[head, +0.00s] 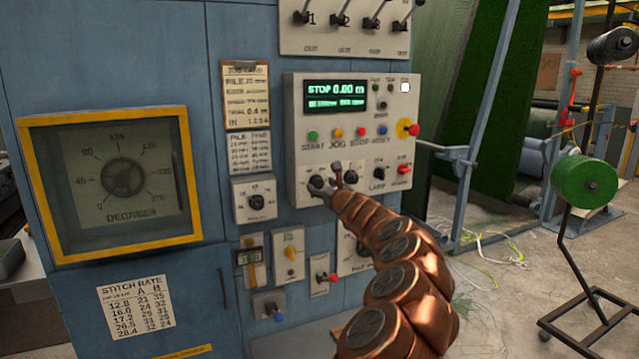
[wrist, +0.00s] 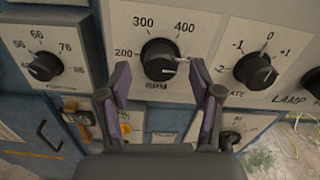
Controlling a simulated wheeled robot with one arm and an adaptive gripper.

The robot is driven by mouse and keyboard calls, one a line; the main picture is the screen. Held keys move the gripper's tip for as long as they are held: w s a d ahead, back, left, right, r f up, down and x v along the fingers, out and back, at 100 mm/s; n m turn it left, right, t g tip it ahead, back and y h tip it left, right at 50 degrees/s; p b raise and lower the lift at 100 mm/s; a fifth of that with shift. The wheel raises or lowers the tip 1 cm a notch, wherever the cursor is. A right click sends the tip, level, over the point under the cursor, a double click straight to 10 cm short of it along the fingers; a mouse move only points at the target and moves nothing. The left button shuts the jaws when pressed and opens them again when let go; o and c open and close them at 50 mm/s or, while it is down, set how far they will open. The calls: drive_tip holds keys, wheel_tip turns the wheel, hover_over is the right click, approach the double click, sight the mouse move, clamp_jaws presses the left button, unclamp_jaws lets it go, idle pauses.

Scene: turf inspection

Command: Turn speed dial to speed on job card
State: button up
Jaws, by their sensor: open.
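The speed dial (wrist: 160,60), a black knob labelled RPM with marks 200, 300 and 400, sits in the middle of the wrist view. Its white pointer line looks turned to the right, past 400. My gripper (wrist: 166,88) is open, with one finger on each side below the knob; whether they touch it I cannot tell. In the head view my gripper (head: 332,180) is at the lower part of the control panel (head: 299,130), partly covering the dials. The job card (head: 245,98) hangs left of the panel; its lines are mostly too small to read.
The rate dial (wrist: 255,70) is close right of the speed dial, and another dial (wrist: 45,66) is at left. The display (head: 336,95) reads STOP 0.00 m. A red emergency button (head: 413,130) and coloured buttons are above. A stitch rate table (head: 135,305) is lower left.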

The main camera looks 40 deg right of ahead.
drive_tip(key=shift+p+x, duration=0.35)
drive_tip(key=shift+x, duration=0.8)
drive_tip(key=shift+f, duration=0.1)
drive_tip(key=c, duration=1.1)
drive_tip(key=shift+c, duration=0.2)
